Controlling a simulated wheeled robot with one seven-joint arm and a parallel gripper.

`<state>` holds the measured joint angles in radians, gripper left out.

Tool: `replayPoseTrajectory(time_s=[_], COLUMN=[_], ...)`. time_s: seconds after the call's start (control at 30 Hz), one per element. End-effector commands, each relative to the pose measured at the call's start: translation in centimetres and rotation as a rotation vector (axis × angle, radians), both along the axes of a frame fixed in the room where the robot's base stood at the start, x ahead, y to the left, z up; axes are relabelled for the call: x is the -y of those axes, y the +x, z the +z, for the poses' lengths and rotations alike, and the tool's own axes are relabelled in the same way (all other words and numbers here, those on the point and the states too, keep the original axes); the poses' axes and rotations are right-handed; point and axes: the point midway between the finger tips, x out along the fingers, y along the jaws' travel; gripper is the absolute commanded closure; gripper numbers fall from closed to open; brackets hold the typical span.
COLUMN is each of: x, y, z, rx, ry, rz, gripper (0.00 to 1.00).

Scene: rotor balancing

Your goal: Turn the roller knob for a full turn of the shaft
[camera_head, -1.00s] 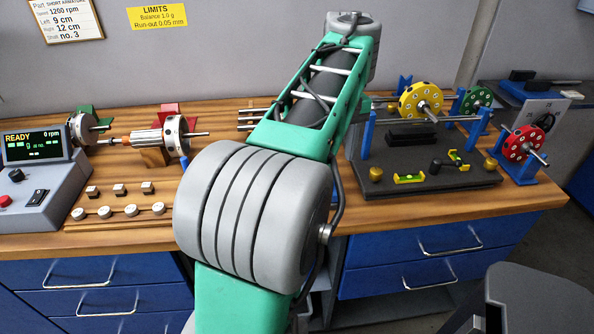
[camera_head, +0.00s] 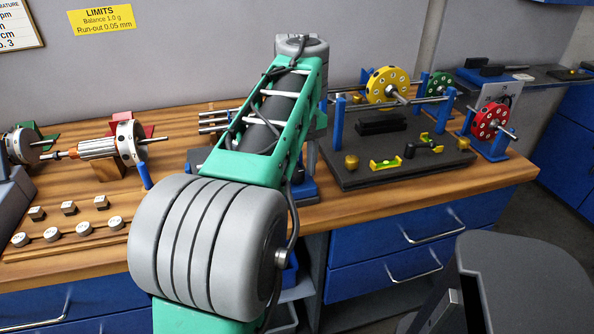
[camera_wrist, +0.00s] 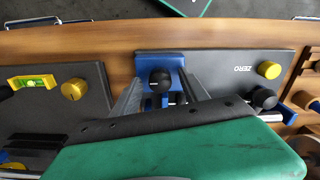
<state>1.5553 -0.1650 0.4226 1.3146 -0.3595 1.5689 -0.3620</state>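In the wrist view a round black knob (camera_wrist: 159,80) sits on a small blue stand (camera_wrist: 158,57); I take it to be the roller knob. My gripper (camera_wrist: 160,73) is open, with one dark finger on each side of this knob. A gap shows between the knob and each finger. In the head view my arm hides the gripper and the knob; part of a blue stand (camera_head: 306,188) shows beside the arm.
In the wrist view a dark plate marked ZERO (camera_wrist: 228,68) lies right, with a yellow knob (camera_wrist: 269,70) and another black knob (camera_wrist: 263,98). A dark base (camera_wrist: 95,90) with a level (camera_wrist: 33,82) lies left. A grey chair-like shape (camera_head: 520,270) stands front right.

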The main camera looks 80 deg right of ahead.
Motion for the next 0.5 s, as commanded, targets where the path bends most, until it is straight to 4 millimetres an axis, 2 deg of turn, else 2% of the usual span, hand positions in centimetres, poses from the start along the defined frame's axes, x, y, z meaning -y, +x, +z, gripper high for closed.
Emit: replayPoseTrajectory(time_s=[0.07,0.5], x=[-0.01,-0.02], y=[0.02,0.05], z=[0.02,-0.01], rx=[0.0,-0.001], ry=[0.0,0.001], rz=[0.001,0.001], gripper=[0.54,0.9])
